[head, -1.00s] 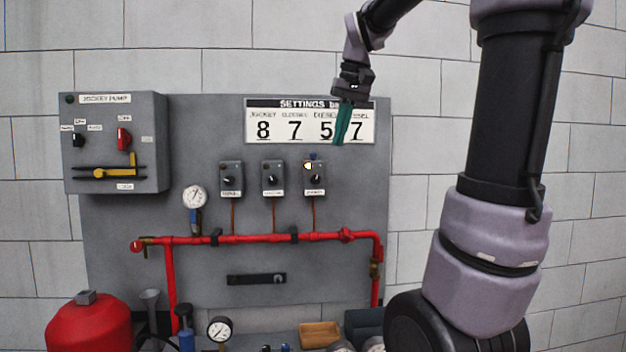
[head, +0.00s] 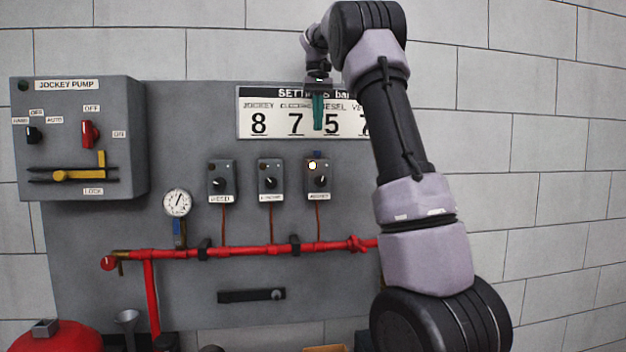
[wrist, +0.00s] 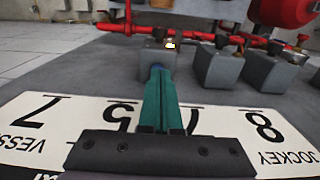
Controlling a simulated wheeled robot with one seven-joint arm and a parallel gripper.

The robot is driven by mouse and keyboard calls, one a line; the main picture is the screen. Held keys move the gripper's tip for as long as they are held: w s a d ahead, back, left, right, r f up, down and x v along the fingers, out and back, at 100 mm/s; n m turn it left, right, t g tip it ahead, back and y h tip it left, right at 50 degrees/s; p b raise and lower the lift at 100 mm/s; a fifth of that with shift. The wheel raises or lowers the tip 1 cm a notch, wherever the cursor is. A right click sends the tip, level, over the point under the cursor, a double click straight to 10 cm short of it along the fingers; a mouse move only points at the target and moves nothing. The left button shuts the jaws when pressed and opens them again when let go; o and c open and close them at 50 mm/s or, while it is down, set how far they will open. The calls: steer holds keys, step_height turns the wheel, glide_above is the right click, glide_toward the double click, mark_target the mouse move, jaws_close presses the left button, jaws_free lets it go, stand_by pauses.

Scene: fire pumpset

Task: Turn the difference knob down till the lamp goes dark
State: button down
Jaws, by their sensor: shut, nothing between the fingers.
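Three grey switch boxes hang on the panel, each with a black dial. The right box (head: 318,181) has a lit yellow-white lamp (head: 312,166) at its upper left; the lamp also glows in the wrist view (wrist: 170,45). A small blue piece (head: 317,153) stands on top of this box; it may be the difference knob. My gripper (head: 318,128) is shut and empty, its teal fingers pointing down above this box, in front of the settings board. In the wrist view the blue piece (wrist: 157,67) shows just past the fingertips (wrist: 160,78); contact cannot be told.
The middle box (head: 270,182) and left box (head: 221,183) stand beside it. A red pipe (head: 270,251) runs below. The settings board (head: 262,105) is close behind my fingers. The jockey pump cabinet (head: 75,140) juts out at left.

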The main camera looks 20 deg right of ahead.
steer(key=shift+f, duration=3.4)
steer(key=shift+w, duration=0.3)
steer(key=shift+d, duration=0.3)
steer(key=shift+s, duration=0.1)
steer(key=shift+s+r, duration=0.1)
steer(key=shift+s, duration=0.25)
step_height(320, 180, up, 6)
steer(key=shift+f, duration=0.1)
